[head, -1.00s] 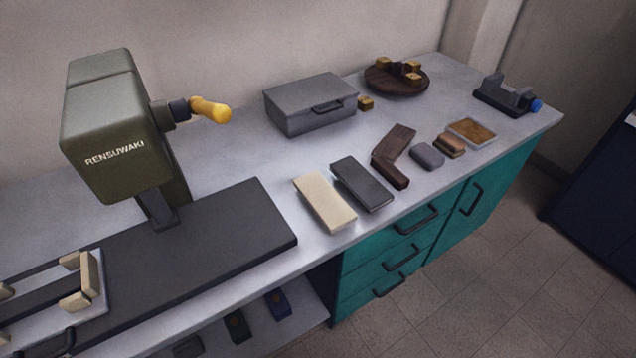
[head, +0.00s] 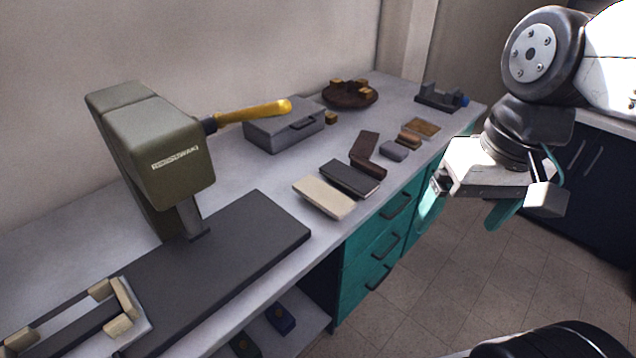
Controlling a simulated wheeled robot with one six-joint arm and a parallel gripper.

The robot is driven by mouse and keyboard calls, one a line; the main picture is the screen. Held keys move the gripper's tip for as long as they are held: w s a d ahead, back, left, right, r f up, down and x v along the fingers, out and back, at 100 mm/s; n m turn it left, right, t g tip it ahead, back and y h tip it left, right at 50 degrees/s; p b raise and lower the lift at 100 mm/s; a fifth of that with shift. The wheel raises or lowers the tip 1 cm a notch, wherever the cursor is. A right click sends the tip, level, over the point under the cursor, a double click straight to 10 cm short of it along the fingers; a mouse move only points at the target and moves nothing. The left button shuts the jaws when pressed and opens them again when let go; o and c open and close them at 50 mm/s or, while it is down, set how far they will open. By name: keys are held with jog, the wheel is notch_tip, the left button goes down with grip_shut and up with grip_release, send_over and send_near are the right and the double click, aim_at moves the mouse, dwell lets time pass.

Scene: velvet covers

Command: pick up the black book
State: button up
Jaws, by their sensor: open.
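The black book (head: 349,179) lies flat on the grey worktop near its front edge. It is a dark slab beside a cream book (head: 323,197) on its left and a dark brown L-shaped piece on its right. My gripper (head: 480,205) hangs from my arm at the right, in front of the counter's right end, well apart from the black book. It is open and nothing shows between its fingers.
An olive press with a yellow handle (head: 254,112) stands on the left. Behind the books are a grey lidded box (head: 284,133) and a round dark tray (head: 350,101). Small blocks (head: 393,150) lie to the right. Teal drawers (head: 372,255) are below.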

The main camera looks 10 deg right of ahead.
jog(key=w+a+f+m+t+y, duration=0.1)
jog(key=w+a+f+m+y, duration=0.2)
jog(key=w, duration=0.4)
jog(key=w+a+f+m+t+y, duration=0.1)
jog(key=w+a+m+y, duration=0.2)
jog(key=w+m, duration=0.3)
jog(key=w+a+f+m+y, duration=0.2)
jog(key=w+m+y, duration=0.15)
jog(key=w, duration=0.35)
jog(key=m+t+h, duration=0.3)
jog(key=m+t, duration=0.4)
jog(key=m, duration=0.8)
send_near(351, 176)
jog(key=shift+a+r, duration=0.2)
jog(key=shift+a, duration=0.4)
jog(key=shift+w+a+f+m+h, duration=0.15)
jog(key=shift+w+f+h, duration=0.05)
jog(key=shift+w+f, duration=0.25)
jog(key=shift+w+a+f+m+h, duration=0.1)
jog(key=shift+w+a+f+h, duration=0.05)
jog(key=shift+w+f, duration=0.3)
jog(key=x, duration=0.5)
jog(key=shift+w+a, duration=0.25)
jog(key=shift+a, duration=0.05)
jog(key=c, duration=1.1)
